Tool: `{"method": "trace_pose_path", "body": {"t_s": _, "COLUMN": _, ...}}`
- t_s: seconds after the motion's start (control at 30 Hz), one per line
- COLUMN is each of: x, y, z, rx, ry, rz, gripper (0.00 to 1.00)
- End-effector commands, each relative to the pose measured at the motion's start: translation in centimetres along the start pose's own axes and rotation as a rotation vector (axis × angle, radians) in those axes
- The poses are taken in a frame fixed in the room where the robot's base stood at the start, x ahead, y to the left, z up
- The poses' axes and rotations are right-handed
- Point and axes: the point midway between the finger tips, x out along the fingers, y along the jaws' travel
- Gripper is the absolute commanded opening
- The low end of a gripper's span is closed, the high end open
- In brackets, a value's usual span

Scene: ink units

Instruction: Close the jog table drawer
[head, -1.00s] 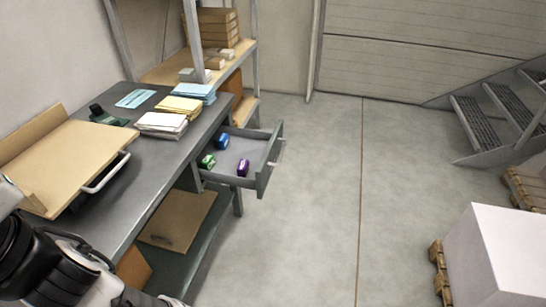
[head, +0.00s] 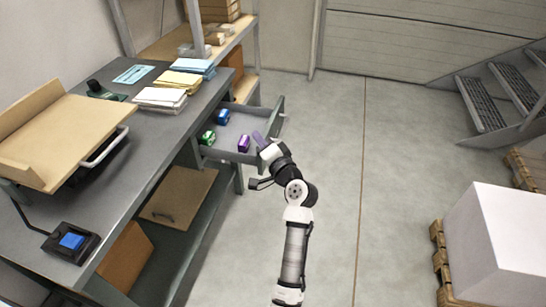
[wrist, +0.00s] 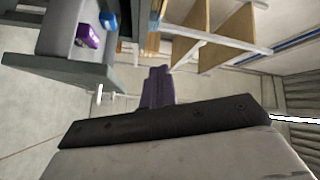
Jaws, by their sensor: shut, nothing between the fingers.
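The jog table (head: 150,128) is grey and runs along the left of the head view. Its drawer (head: 232,127) is pulled out to the right; green, blue and purple items lie inside. My gripper (head: 258,137) is shut and empty at the near end of the drawer front (head: 276,122). In the wrist view the shut fingers (wrist: 158,75) point up the picture. The drawer front (wrist: 60,70) is to their left, with its pale handle (wrist: 104,92) just beside them. I cannot tell whether the fingers touch it.
Paper stacks (head: 160,101), a tan board (head: 65,130) and a device with a blue button (head: 71,242) are on the table. Shelving (head: 225,45) stands behind. A white box (head: 500,240) on a pallet and metal stairs (head: 490,100) are right. The middle floor is clear.

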Motion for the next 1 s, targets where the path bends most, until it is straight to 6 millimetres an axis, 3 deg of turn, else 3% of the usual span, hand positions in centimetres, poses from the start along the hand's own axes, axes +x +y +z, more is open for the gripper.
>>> {"method": "trace_pose_path", "body": {"t_s": 0.03, "x": -2.7, "y": 4.3, "z": -1.2, "rx": 0.106, "ry": 0.0, "rz": 0.044, "gripper": 0.0}}
{"method": "trace_pose_path", "body": {"t_s": 0.1, "x": -5.9, "y": 8.1, "z": -2.3, "rx": 0.232, "ry": -0.002, "rz": 0.07, "gripper": 0.0}}
{"method": "trace_pose_path", "body": {"t_s": 0.2, "x": -9.3, "y": 11.3, "z": -3.0, "rx": 0.357, "ry": 0.001, "rz": 0.079, "gripper": 0.0}}
{"method": "trace_pose_path", "body": {"t_s": 0.33, "x": -11.1, "y": 12.8, "z": -3.3, "rx": 0.425, "ry": 0.002, "rz": 0.075, "gripper": 0.0}}
{"method": "trace_pose_path", "body": {"t_s": 0.47, "x": -10.1, "y": 12.8, "z": -3.4, "rx": 0.432, "ry": 0.001, "rz": 0.072, "gripper": 0.0}}
{"method": "trace_pose_path", "body": {"t_s": 0.9, "x": -1.1, "y": 13.3, "z": -3.2, "rx": 0.428, "ry": 0.0, "rz": 0.073, "gripper": 0.0}}
{"method": "trace_pose_path", "body": {"t_s": 1.0, "x": 0.0, "y": 12.8, "z": -2.0, "rx": 0.429, "ry": -0.001, "rz": 0.074, "gripper": 0.0}}
